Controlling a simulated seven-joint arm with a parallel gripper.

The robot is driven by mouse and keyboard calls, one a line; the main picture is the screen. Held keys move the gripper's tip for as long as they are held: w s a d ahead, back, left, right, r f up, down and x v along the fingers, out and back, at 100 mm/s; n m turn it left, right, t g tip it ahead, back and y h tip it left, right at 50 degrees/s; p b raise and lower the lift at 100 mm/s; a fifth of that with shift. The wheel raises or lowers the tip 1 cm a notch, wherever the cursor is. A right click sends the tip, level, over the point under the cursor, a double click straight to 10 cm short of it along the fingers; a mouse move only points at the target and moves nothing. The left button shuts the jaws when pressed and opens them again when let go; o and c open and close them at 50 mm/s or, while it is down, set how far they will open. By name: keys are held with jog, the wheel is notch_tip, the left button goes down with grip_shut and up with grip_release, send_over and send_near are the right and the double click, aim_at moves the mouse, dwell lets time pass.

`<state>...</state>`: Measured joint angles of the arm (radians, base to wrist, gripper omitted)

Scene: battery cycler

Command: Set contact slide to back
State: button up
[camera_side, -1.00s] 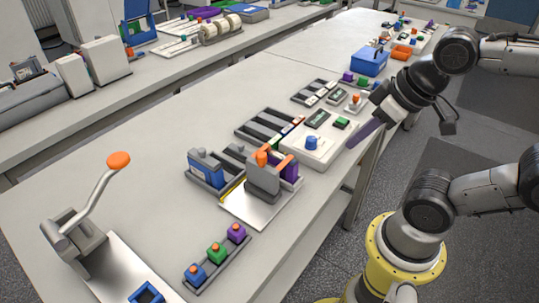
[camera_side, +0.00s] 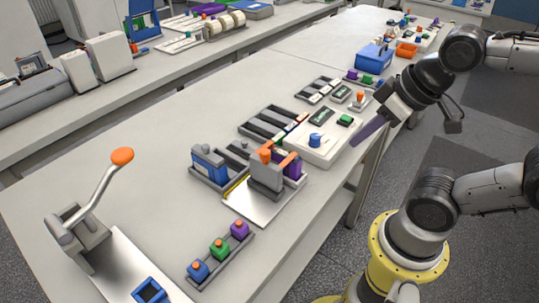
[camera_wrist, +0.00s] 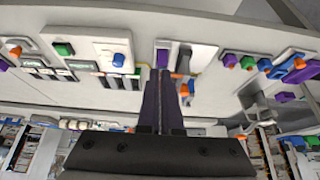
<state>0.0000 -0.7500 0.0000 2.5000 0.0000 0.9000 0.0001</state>
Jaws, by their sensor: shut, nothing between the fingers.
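A grey block with an orange handle (camera_side: 265,155), which looks like the contact slide, stands on a bright metal plate (camera_side: 240,203). A purple cell (camera_side: 293,167) sits close behind it, and an orange arm lies across the top. My gripper (camera_side: 356,142) has purple fingers, shut and empty. In the wrist view the fingertips (camera_wrist: 161,71) point toward the bench.
Dark slotted trays (camera_side: 262,130) lie behind. A rack of coloured cells (camera_side: 219,248) and a lever press (camera_side: 78,232) stand at the front. Open table lies left.

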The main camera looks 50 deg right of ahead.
jog(key=o, duration=0.5)
jog(key=shift+s+f+m, duration=0.1)
jog(key=shift+s+m, duration=0.05)
jog(key=shift+m, duration=0.25)
jog(key=shift+c, duration=0.2)
jog(key=shift+o, duration=1.3)
jog(key=shift+s+r+m, duration=0.1)
jog(key=shift+r+m, duration=0.3)
jog(key=shift+m, duration=0.1)
jog(key=shift+o, duration=0.5)
jog(key=w+r+m, duration=0.1)
jog(key=w+r+m+g, duration=0.1)
jog(key=r, duration=0.1)
jog(key=r+m, duration=0.2)
jog(key=shift+w+a, duration=0.3)
jog(key=shift+w, duration=0.1)
jog(key=w+a+r+m+g, duration=0.1)
jog(key=w+r+m+g, duration=0.1)
jog(key=w+r, duration=0.15)
jog(key=m+g, duration=0.1)
jog(key=g, duration=0.2)
send_over(265, 151)
notch_tip(265, 151, down, 3)
notch_tip(265, 151, down, 13)
jog(key=shift+f, duration=0.15)
grip_shut()
